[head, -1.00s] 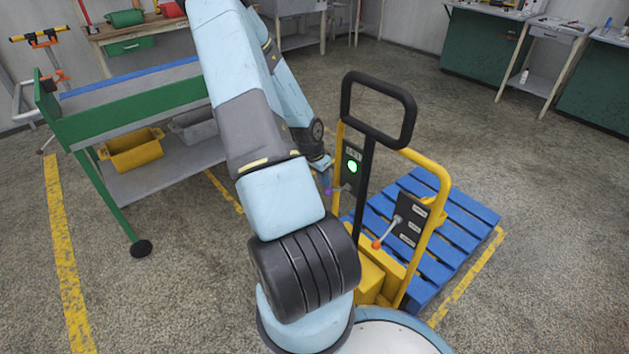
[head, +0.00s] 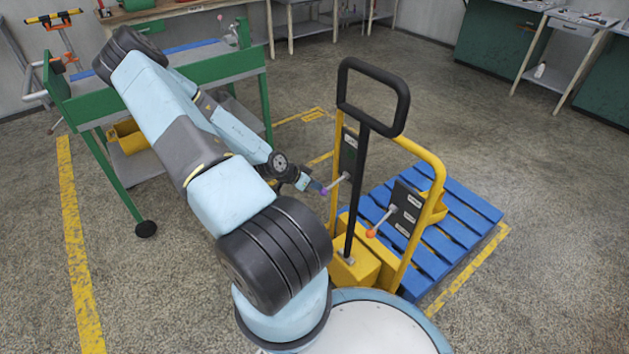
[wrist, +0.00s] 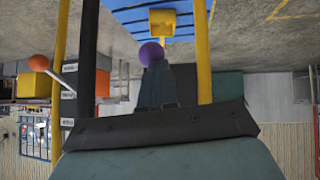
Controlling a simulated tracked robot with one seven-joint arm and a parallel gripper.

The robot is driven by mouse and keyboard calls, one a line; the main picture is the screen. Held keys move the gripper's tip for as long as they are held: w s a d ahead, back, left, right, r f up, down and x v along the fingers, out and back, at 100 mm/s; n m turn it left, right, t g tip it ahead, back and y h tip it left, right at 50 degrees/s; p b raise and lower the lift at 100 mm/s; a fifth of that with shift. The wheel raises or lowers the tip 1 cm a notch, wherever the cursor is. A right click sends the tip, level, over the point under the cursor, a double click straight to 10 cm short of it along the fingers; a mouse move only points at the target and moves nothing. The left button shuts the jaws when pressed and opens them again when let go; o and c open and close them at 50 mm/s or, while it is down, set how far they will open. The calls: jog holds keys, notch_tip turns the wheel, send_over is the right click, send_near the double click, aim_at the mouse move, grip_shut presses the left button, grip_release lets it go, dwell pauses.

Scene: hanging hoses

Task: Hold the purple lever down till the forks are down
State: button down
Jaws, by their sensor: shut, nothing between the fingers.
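The purple lever (head: 325,190) has a light rod with a purple knob and juts from the left dark panel (head: 347,152) of a yellow pallet truck (head: 368,263). The rod slopes down toward the knob. My gripper (head: 312,185) is shut and empty, its tips at the knob from the left. In the wrist view the purple knob (wrist: 151,54) sits right at the shut fingertips (wrist: 154,70); I cannot tell whether they touch. The forks are hidden under the blue pallet (head: 450,225), so their height does not show.
An orange-knobbed lever (head: 371,233) juts from the right panel (head: 404,212). The truck's black loop handle (head: 372,72) rises in front of the panels. A green cart (head: 165,88) stands at the left. Open floor lies in front of the cart.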

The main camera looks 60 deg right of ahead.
jog(key=shift+a+f, duration=0.1)
jog(key=shift+f, duration=0.6)
jog(key=shift+a+f, duration=0.15)
jog(key=shift+f, duration=0.05)
dwell(0.4)
jog(key=shift+d+r, duration=0.2)
jog(key=shift+d, duration=0.05)
dwell(2.0)
jog(key=w+d+v, duration=0.1)
jog(key=v, duration=1.2)
jog(key=shift+w+a+r, duration=0.2)
jog(key=shift+r, duration=0.05)
